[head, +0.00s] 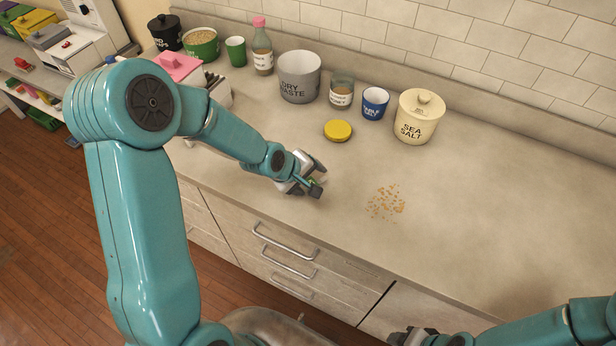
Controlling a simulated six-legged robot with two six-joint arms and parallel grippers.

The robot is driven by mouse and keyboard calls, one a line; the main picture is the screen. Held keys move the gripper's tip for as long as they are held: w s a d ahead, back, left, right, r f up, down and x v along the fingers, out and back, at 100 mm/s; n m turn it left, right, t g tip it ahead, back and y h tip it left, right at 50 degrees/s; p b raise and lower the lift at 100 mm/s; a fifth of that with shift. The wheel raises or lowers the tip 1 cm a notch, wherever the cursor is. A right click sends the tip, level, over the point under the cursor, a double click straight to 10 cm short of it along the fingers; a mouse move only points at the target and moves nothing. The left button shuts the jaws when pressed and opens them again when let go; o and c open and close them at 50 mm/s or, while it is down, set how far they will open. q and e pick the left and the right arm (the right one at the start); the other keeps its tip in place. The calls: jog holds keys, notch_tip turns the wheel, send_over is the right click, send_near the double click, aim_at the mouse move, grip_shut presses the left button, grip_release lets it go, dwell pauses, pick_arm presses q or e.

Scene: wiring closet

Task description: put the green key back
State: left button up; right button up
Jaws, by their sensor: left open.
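My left gripper (314,187) is low over the counter near its front edge, with its jaws open. A small bit of green (313,181) shows at its fingers; it may be the green key, but it is too small and too covered to tell its shape. I cannot tell whether the fingers touch it. My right gripper (410,336) is at the bottom edge of the view, partly cut off, and its jaws cannot be made out. No key hook or holder can be made out.
Crumbs (386,203) lie on the counter (480,210) right of my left gripper. A yellow lid (338,131), a grey dry waste pot (299,77), a glass jar (341,92), a blue cup (375,103) and a sea salt jar (419,117) stand behind. The counter's right side is clear.

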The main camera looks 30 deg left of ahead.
pick_arm(q)
jog(key=shift+d+f, duration=0.1)
dwell(0.7)
jog(key=shift+s, duration=0.1)
jog(key=shift+s+a, duration=0.7)
jog(key=shift+s, duration=0.2)
jog(key=shift+s+a, duration=0.75)
jog(key=shift+s, duration=0.3)
jog(key=shift+s+a, duration=0.7)
jog(key=shift+s, duration=0.3)
